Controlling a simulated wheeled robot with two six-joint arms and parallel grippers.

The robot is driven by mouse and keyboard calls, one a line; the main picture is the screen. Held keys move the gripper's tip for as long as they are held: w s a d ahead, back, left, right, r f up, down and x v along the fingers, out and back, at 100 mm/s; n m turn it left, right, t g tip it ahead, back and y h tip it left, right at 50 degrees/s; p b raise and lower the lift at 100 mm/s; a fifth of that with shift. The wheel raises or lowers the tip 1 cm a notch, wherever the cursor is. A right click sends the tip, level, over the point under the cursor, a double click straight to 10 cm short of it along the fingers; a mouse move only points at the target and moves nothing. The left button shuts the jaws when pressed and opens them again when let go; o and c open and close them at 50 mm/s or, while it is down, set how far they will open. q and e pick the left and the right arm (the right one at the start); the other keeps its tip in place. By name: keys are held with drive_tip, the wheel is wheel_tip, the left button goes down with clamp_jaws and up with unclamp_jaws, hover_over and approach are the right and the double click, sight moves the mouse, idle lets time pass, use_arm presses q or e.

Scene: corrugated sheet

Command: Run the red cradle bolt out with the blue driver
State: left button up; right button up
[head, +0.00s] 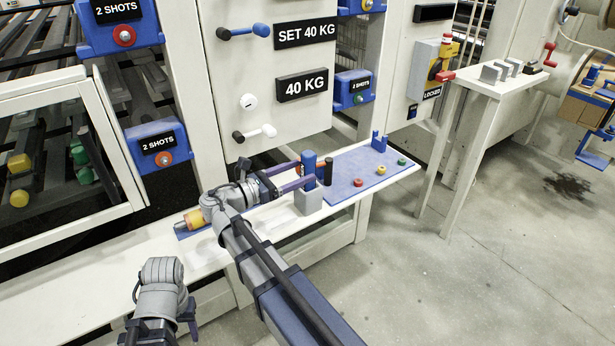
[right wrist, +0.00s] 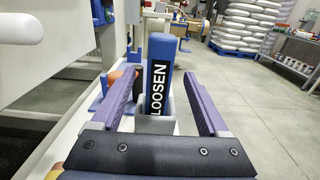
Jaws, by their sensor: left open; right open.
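The blue driver (head: 309,163) stands upright in a pale grey block holder (head: 308,200) on the white bench. In the right wrist view the driver (right wrist: 160,85) bears the word LOOSEN. My right gripper (head: 304,171) is open, its purple fingers on either side of the driver; the fingers (right wrist: 159,76) look apart from it in the right wrist view. A red knob (head: 358,182) sits on the blue plate (head: 345,162) right of the holder; I cannot tell whether it is the red cradle bolt. My left gripper (head: 160,318) is low at the left, its fingers partly hidden.
A black-handled tool (head: 328,171) stands close behind the driver. Yellow (head: 380,169) and green (head: 402,161) knobs and a blue bracket (head: 379,142) are on the plate. The bench's left end is clear.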

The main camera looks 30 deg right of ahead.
drive_tip(key=shift+w+d, duration=0.15)
drive_tip(key=shift+d, duration=1.5)
drive_tip(key=shift+w+d, duration=0.15)
drive_tip(key=shift+d, duration=1.45)
clamp_jaws()
